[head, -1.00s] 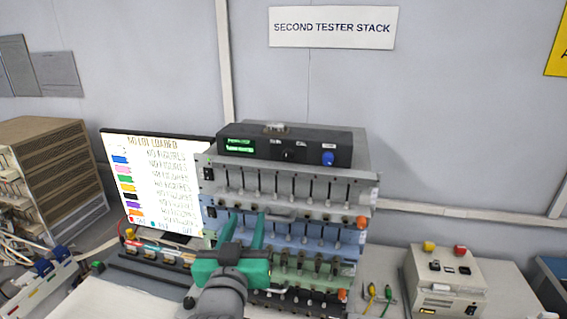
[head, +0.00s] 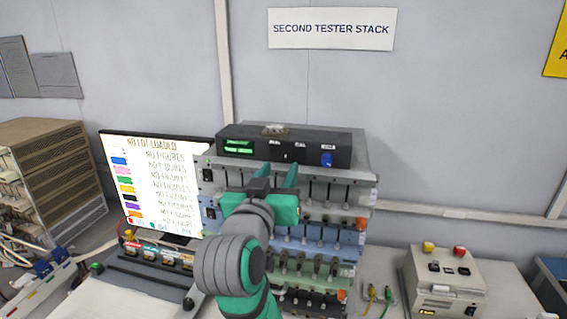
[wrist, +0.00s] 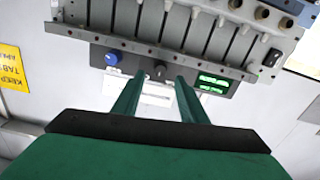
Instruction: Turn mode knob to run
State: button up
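A black control box (head: 228,133) sits on top of the tester stack, with a lit green display (head: 239,147), a small black knob (head: 287,156) and a blue knob (head: 327,159) on its front. Their labels are too small to read, so I cannot tell which is the mode knob. My gripper (head: 274,176) is open and empty, just below and in front of the box. In the wrist view, which shows the box upside down, the black knob (wrist: 158,71) lies beyond and between the fingertips (wrist: 158,84). The blue knob (wrist: 113,58) is left of them. I see no contact.
Slotted tester units (head: 300,228) with rows of levers and clips stand below the box, close to my arm. A lit monitor (head: 150,180) is at left. A beige machine (head: 445,285) with yellow and red buttons stands at right.

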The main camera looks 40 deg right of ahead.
aim_at(285, 159)
jog(key=shift+x, duration=2.35)
grip_shut()
